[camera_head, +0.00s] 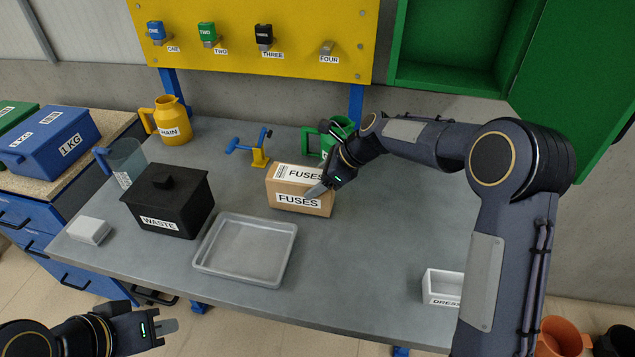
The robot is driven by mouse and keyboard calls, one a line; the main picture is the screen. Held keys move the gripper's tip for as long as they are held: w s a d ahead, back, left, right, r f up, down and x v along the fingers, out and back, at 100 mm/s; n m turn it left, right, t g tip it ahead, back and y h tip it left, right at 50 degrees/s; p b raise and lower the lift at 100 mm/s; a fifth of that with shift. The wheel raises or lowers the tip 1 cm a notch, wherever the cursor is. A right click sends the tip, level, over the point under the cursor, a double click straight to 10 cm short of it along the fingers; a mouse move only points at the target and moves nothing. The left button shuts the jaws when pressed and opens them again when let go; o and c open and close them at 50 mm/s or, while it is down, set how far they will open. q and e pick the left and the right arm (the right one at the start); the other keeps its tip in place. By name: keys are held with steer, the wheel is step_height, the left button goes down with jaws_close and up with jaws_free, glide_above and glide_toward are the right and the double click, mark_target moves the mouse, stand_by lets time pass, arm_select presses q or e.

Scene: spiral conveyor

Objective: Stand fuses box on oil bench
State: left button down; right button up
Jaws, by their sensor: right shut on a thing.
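The fuses box (299,203) is a tan cardboard box with white FUSES labels on its top and front. It stands upright on the grey bench (372,258), near the middle. My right gripper (318,190) is shut on the fuses box at its right side. Its far finger is hidden. Whether the box touches the bench or is slightly above it is hard to tell. My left gripper (168,327) is low at the left, in front of the bench's front edge and away from the box. Its finger gap cannot be made out.
A grey tray (208,262) and black waste bin (158,222) stand left of the box. A blue-yellow tool (259,158) and green container (312,143) stand behind it. A yellow chain jug (170,128) is at back left, a white dressings box (432,288) at front right.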

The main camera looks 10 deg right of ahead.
steer(key=shift+f, duration=0.55)
steer(key=shift+f, duration=0.15)
steer(key=o, duration=1.2)
